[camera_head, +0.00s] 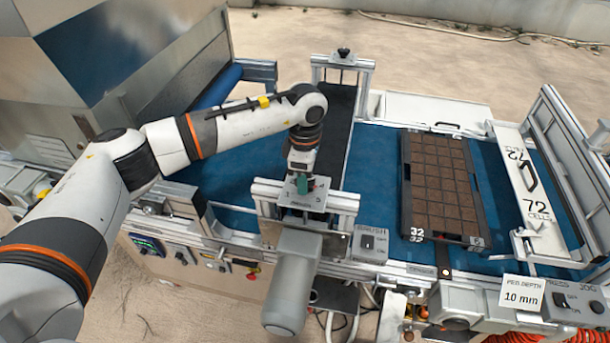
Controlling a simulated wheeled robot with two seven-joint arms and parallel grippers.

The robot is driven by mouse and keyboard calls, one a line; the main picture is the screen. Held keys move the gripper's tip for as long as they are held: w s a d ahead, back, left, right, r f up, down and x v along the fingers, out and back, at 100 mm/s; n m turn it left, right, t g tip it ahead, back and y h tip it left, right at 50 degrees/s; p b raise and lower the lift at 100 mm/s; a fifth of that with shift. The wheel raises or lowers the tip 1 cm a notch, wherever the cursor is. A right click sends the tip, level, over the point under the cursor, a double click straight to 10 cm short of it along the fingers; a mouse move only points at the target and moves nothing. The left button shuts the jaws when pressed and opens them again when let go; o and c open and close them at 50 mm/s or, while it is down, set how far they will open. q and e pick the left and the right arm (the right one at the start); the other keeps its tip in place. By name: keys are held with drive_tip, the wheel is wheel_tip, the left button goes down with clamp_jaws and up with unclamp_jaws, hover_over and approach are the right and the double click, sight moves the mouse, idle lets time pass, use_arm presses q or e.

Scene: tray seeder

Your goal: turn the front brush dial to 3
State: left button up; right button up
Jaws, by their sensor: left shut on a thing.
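My right gripper is not in view.
A black knob (344,54) tops the bracket at the brush's far end. A grey motor (293,282) hangs in front of the near bracket. A brush switch box (369,244) stands right of it. A cell tray (408,190) lies on the blue belt (376,167).

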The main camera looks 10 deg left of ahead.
use_arm(q)
drive_tip(key=shift+f+n+b, duration=0.15)
drive_tip(key=shift+n+b, duration=0.15)
drive_tip(key=shift+b, duration=0.2)
drive_tip(key=n+b, duration=0.5)
drive_tip(key=b, duration=0.1)
drive_tip(key=shift+n+b, duration=0.4)
drive_tip(key=n+b, duration=0.3)
drive_tip(key=shift+n, duration=0.4)
drive_tip(key=shift+r+n+b, duration=0.2)
drive_tip(key=shift+n+b, duration=0.3)
drive_tip(key=shift+n, duration=0.2)
drive_tip(key=o, duration=1)
